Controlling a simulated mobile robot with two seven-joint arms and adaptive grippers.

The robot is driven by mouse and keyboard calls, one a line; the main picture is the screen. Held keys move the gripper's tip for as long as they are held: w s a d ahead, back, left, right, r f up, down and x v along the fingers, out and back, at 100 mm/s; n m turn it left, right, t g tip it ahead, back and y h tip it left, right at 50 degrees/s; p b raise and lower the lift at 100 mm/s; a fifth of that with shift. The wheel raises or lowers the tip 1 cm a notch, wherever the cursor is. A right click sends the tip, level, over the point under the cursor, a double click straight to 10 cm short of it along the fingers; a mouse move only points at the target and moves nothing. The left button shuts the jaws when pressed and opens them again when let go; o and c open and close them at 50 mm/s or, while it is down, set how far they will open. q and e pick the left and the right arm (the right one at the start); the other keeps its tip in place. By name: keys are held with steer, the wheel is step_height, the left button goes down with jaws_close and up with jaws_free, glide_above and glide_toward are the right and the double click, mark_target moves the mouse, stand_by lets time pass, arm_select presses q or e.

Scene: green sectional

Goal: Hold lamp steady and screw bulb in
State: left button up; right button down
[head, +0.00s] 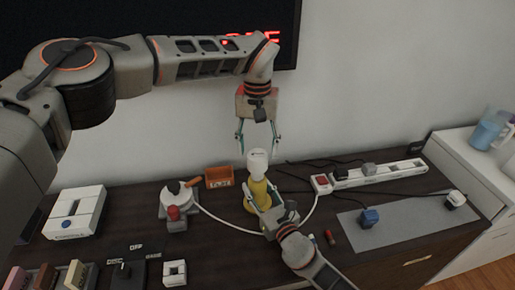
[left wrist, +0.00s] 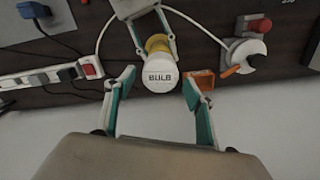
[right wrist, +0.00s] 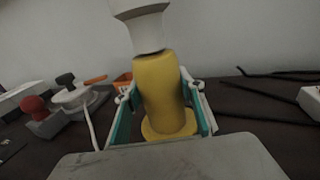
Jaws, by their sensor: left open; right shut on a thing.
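The yellow lamp (head: 259,189) stands upright on the dark table, with the white bulb (head: 257,161) upright on its top. In the left wrist view the bulb (left wrist: 160,75) is marked "BULB" and hides most of the lamp. My left gripper (head: 257,150) is open above the bulb, its fingers pointing down; in the left wrist view its fingers are spread on either side, clear of the bulb. My right gripper (head: 262,212) is shut on the lamp from the front. In the right wrist view its fingers flank the yellow body (right wrist: 160,90). How deep the bulb sits is unclear.
A small orange bin (head: 219,177) is left of the lamp, beside a device with a red knob (head: 173,213). A white power strip (head: 380,176) and grey mat (head: 400,221) with plugs lie right. A white cable (head: 225,222) runs around the lamp. A wall stands behind.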

arm_select(q)
steer(key=shift+s+r+n, duration=0.2)
steer(key=shift+s+n, duration=0.4)
steer(key=shift+n, duration=0.6)
steer(key=n, duration=0.5)
steer(key=shift+s+d+r+g, duration=0.1)
steer(key=shift+d+r+g, duration=0.1)
steer(key=shift+d+g, duration=0.15)
steer(key=n, duration=0.2)
steer(key=d+n, duration=0.1)
steer(key=n, duration=0.2)
steer(key=shift+r, duration=0.15)
steer(key=n, duration=0.5)
steer(key=shift+s+d+r, duration=0.1)
steer(key=shift+d+r, duration=0.1)
steer(key=shift+d, duration=0.1)
steer(key=m, duration=1.2)
steer(key=w+a+f+m, duration=0.1)
steer(key=m, duration=1.1)
steer(key=a+f+m, duration=0.1)
steer(key=m, duration=1)
steer(key=shift+w+a+f+m, duration=0.1)
steer(key=shift+w+a+m, duration=0.1)
steer(key=shift+m, duration=0.2)
